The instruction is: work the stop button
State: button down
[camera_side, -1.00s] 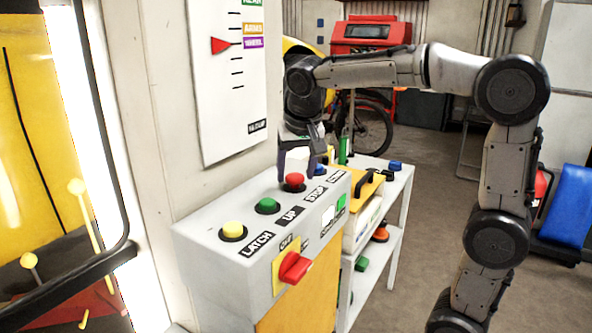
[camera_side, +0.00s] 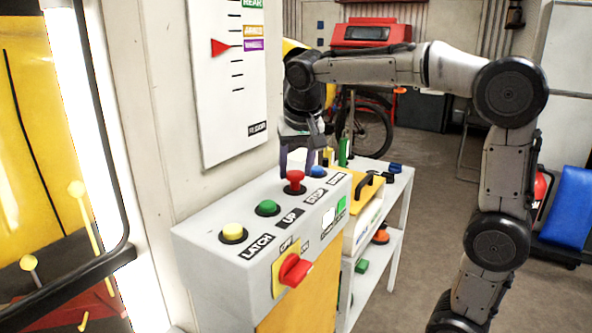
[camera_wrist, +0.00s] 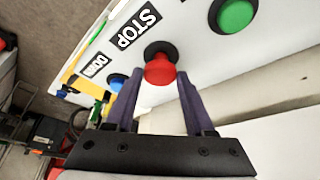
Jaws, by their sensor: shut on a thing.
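The red stop button (camera_side: 295,178) sits on the sloped top of the grey control box (camera_side: 215,262), beside the STOP label (camera_side: 316,195). Its cap stands up from the dark collar with a red stem showing under it. My gripper (camera_side: 297,170) is over it, pointing down, with one finger on each side of the cap. In the wrist view the red cap (camera_wrist: 160,70) lies between my two fingers (camera_wrist: 158,83), which are shut on it. Finger contact itself is hard to make out in the pictures.
A green button (camera_side: 267,207) and a yellow button (camera_side: 232,231) are on the same top, and a blue button (camera_side: 318,171) is close behind the stop button. A red rotary switch (camera_side: 295,269) is on the box front. A white wall panel (camera_side: 225,110) stands behind.

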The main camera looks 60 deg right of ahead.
jog(key=c, duration=0.6)
grip_release()
jog(key=shift+r, duration=0.3)
jog(key=o, duration=0.3)
jog(key=shift+f, duration=0.1)
jog(key=shift+o, duration=0.2)
jog(key=v, duration=1.4)
jog(key=shift+s+f, duration=0.1)
jog(key=shift+s, duration=0.05)
